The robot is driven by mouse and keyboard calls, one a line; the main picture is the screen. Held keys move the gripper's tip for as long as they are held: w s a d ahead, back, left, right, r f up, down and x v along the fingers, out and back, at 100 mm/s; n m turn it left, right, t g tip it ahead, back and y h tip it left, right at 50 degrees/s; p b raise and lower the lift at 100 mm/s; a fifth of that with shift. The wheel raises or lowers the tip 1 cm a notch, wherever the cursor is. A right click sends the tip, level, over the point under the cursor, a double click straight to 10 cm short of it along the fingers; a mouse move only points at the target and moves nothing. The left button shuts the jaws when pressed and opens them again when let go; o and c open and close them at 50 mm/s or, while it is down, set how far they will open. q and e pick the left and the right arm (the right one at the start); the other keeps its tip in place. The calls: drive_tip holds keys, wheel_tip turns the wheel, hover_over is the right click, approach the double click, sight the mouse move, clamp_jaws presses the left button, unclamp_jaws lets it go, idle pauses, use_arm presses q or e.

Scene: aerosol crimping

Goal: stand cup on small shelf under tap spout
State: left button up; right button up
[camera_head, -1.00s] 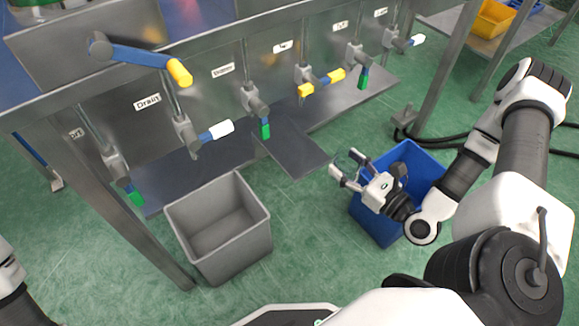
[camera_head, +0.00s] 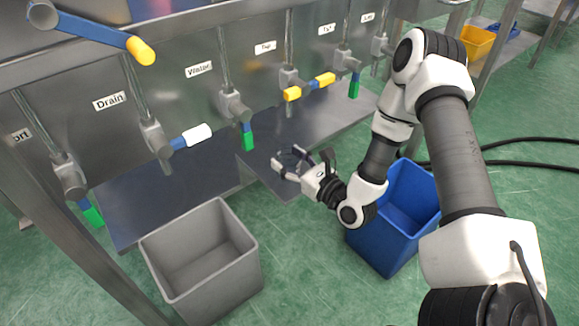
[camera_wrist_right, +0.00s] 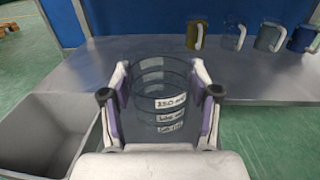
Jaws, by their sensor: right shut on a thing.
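The cup is a clear, see-through beaker with white volume labels (camera_wrist_right: 160,95). It shows faintly in the head view (camera_head: 292,158). My right gripper (camera_head: 291,163) is shut around its sides, one finger on each side in the wrist view (camera_wrist_right: 160,110). The cup looks upright, held over or near the small shelf (camera_head: 261,172), a flat metal plate jutting out from the long lower shelf. I cannot tell whether its base touches the plate. The tap (camera_head: 290,80), with a yellow handle, has its spout above and behind the cup. My left gripper is out of view.
A grey bin (camera_head: 245,272) stands left of the small shelf and a blue bin (camera_head: 385,250) stands below my right arm.

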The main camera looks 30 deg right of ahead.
drive_tip(key=shift+r, duration=0.15)
drive_tip(key=shift+f, duration=0.2)
drive_tip(key=o, duration=1.2)
drive_tip(key=shift+r, duration=0.1)
